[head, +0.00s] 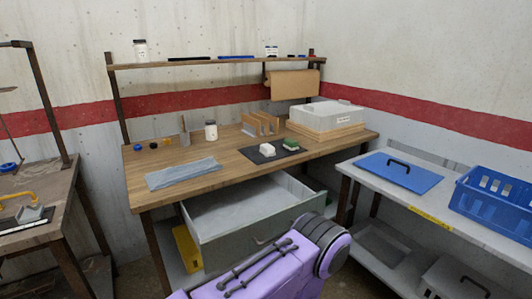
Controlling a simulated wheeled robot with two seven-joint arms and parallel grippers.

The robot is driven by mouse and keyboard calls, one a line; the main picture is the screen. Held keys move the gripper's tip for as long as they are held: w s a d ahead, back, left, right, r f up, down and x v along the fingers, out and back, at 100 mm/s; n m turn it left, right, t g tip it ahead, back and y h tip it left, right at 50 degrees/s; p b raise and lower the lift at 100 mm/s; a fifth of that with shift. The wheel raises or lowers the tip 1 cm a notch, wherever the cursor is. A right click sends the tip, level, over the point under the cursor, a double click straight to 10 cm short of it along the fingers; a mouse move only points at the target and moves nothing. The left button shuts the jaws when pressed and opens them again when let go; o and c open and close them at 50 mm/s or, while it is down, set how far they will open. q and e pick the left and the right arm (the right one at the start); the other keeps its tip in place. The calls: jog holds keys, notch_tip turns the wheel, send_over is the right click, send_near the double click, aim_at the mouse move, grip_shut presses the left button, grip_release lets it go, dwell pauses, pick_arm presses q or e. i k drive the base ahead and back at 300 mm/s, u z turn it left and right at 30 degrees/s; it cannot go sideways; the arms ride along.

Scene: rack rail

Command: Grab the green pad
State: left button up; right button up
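The green pad (290,142) is a small block with a green top and a pale lower part. It sits on a black mat (272,153) on the wooden workbench, right of a white block (267,149). A purple arm of mine comes up from the bottom middle of the head view, in front of the open drawer, well short of the pad. Neither of my grippers can be made out in this view.
The drawer (262,236) under the workbench (225,165) is pulled out. A wooden rack (258,125), a grey case (327,113) and a blue cloth (183,173) are on the bench. A side table holds a blue lid (398,172) and a blue crate (497,201).

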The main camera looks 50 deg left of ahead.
aim_at(290, 144)
jog(key=k, duration=0.3)
jog(key=u, duration=0.85)
